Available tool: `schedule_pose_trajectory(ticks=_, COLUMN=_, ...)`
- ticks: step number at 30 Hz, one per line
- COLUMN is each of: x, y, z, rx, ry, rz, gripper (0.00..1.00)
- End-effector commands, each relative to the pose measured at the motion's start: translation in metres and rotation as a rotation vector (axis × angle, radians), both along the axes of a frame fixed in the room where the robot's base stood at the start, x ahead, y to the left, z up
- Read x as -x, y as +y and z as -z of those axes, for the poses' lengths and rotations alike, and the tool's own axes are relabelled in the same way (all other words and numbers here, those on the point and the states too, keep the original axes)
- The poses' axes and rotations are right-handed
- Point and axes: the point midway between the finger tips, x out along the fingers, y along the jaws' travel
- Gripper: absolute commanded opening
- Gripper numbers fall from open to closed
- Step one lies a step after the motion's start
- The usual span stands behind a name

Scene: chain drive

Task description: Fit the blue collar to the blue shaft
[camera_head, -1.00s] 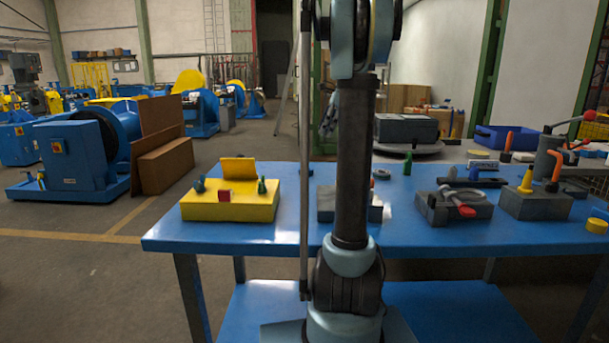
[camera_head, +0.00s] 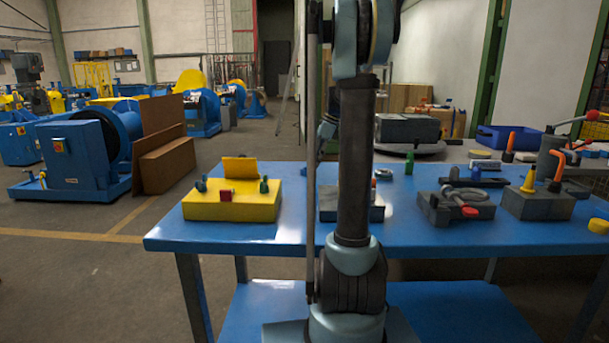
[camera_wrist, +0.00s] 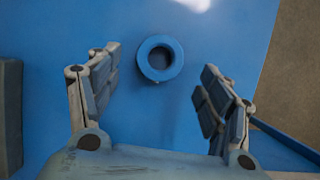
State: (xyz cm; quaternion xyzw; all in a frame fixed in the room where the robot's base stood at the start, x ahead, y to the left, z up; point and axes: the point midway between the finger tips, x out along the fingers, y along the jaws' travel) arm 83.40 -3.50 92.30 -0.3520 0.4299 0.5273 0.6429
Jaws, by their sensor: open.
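The blue collar (camera_wrist: 160,59) lies flat on the blue table, its round hole facing up, in the wrist view. My gripper (camera_wrist: 162,62) is open, with its fingers apart on the left and right of the collar; neither finger touches it. A small blue post (camera_head: 201,184) stands at the left of the yellow block (camera_head: 230,209) and looks like the blue shaft. My gripper is mostly hidden behind my arm in the head view.
The yellow block also carries a red piece (camera_head: 226,195) and a green post (camera_head: 264,185). Grey blocks stand behind my arm and to the right, one bearing a yellow cone (camera_head: 528,180). In the wrist view, a dark block (camera_wrist: 10,118) is at left and the table edge at right.

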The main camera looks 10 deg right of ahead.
Motion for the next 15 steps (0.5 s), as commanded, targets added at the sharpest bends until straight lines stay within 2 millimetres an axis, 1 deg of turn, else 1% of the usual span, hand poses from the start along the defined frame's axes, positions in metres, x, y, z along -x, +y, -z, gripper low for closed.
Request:
schedule_pose_trajectory(ticks=4, x=-0.005, y=0.012, z=0.018, rx=0.000, ry=-0.001, rz=-0.004, gripper=0.72)
schedule_pose_trajectory(ticks=8, x=-0.005, y=0.017, z=0.031, rx=0.000, ry=0.000, rz=-0.002, gripper=0.72)
schedule_pose_trajectory(ticks=11, x=-0.006, y=0.019, z=0.036, rx=0.000, ry=0.001, rz=-0.001, gripper=0.72)
schedule_pose_trajectory(ticks=15, x=-0.006, y=0.020, z=0.036, rx=0.000, ry=0.001, rz=-0.001, gripper=0.72)
